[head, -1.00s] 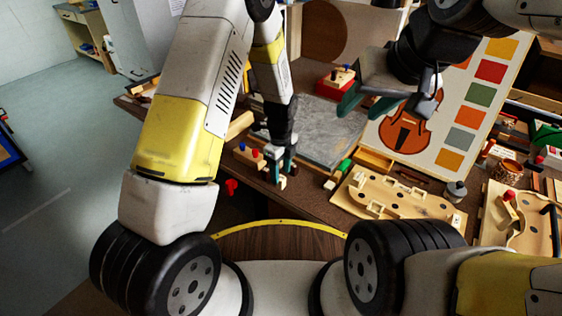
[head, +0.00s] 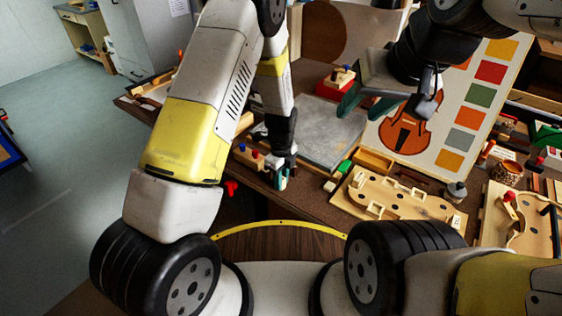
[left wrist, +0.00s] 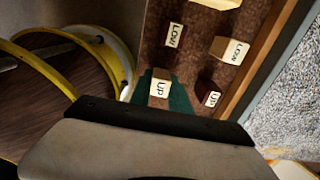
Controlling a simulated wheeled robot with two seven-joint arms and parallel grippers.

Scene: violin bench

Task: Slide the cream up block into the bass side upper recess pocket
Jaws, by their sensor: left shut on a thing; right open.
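The cream block marked UP (left wrist: 160,87) sits between the green fingertips of my left gripper (left wrist: 165,93) in the left wrist view. The left gripper (head: 281,178) is shut on it, low at the table's front edge in the head view, where the block is mostly hidden by the fingers. The pale wooden mould board (head: 420,210), with pockets and holes, lies to the right; I cannot make out which pocket is the bass side upper one. My right gripper (head: 368,103) is open and empty, above the table near the violin picture.
Beside the held block are a dark-sided UP block (left wrist: 211,96) and two LOW blocks, one small (left wrist: 174,35) and one larger (left wrist: 232,50). A grey slab (head: 325,135) lies behind.

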